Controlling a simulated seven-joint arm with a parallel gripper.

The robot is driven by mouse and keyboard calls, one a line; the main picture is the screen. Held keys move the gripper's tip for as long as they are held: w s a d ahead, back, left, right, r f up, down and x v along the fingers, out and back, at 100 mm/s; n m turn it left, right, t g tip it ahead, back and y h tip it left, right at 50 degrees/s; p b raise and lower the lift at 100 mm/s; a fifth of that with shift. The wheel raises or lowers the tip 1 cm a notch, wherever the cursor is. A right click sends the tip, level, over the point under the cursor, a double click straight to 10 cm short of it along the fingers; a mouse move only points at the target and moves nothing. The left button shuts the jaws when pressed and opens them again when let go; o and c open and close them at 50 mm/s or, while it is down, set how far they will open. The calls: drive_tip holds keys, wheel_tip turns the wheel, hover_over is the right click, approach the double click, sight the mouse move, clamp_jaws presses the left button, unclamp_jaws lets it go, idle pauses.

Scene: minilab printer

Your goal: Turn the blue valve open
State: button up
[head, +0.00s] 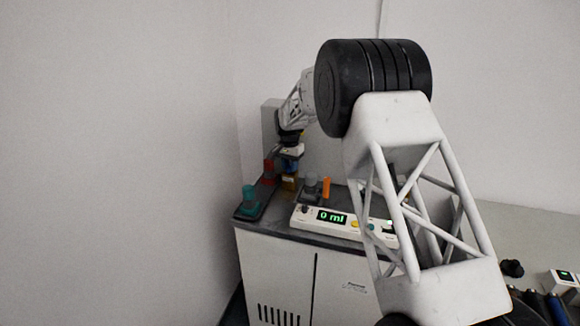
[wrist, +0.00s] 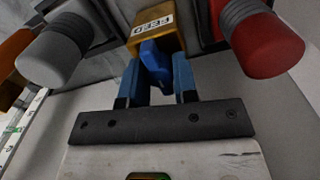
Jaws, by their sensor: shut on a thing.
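The blue valve (wrist: 153,58) is a small blue handle under a brass-coloured block labelled FEED (wrist: 158,24) in the wrist view. My gripper (wrist: 158,76) has its two blue fingers on either side of the handle and is shut on it. In the head view my gripper (head: 291,164) points down at the brass block (head: 290,183) at the back of the machine top. The valve handle cannot be made out there.
A red-capped part (wrist: 268,45) and a grey-capped part (wrist: 55,50) flank the valve closely. On the machine are a teal-capped part (head: 249,196), an orange post (head: 326,187) and a panel reading 0 ml (head: 332,217). Walls stand behind and left.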

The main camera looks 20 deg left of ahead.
drive_tip(key=o, duration=0.9)
drive_tip(key=shift+r, duration=0.1)
drive_tip(key=shift+a+r, duration=0.1)
drive_tip(key=shift+r, duration=3.7)
